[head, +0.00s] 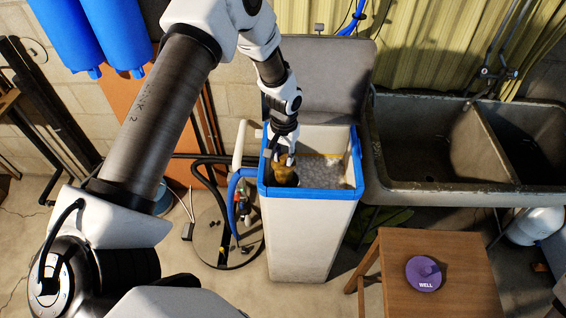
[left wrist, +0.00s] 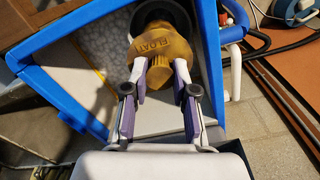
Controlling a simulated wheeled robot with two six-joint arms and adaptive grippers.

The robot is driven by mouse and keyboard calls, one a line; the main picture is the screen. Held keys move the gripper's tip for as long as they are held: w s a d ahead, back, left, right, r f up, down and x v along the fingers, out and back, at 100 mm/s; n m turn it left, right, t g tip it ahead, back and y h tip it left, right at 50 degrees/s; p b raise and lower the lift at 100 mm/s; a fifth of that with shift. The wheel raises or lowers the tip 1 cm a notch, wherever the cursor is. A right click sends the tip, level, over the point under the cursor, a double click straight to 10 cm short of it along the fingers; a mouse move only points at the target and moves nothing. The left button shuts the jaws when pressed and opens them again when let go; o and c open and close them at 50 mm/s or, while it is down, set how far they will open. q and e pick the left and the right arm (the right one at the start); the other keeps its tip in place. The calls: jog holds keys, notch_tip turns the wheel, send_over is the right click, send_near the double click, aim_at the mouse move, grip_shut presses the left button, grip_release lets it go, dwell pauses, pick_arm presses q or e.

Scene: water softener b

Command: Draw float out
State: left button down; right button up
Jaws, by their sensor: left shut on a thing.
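The float (left wrist: 160,50) is a yellow-brown piece marked "FLOAT". In the left wrist view it sits between the two fingers of my left gripper (left wrist: 162,78), which is shut on it. In the head view my left gripper (head: 284,160) reaches down into the left part of the open softener tank (head: 310,235), a white box with a blue rim. The float (head: 284,175) shows there just under the fingers, inside the rim. A dark round opening lies around or beneath the float; how deep the float sits in it I cannot tell. My right gripper is not in view.
A purple disc marked "WELL" (head: 424,273) lies on a wooden stool (head: 440,250) at the right. A double sink (head: 430,140) stands right of the tank. The tank's grey lid (head: 325,75) stands open behind it. Hoses (head: 210,175) and a round floor cover (head: 210,238) lie left.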

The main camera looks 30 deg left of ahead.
pick_arm(q)
notch_tip(320, 180, up, 4)
jog(key=shift+s+p, duration=0.1)
jog(key=shift+p, duration=1.1)
jog(key=shift+r, duration=1.25)
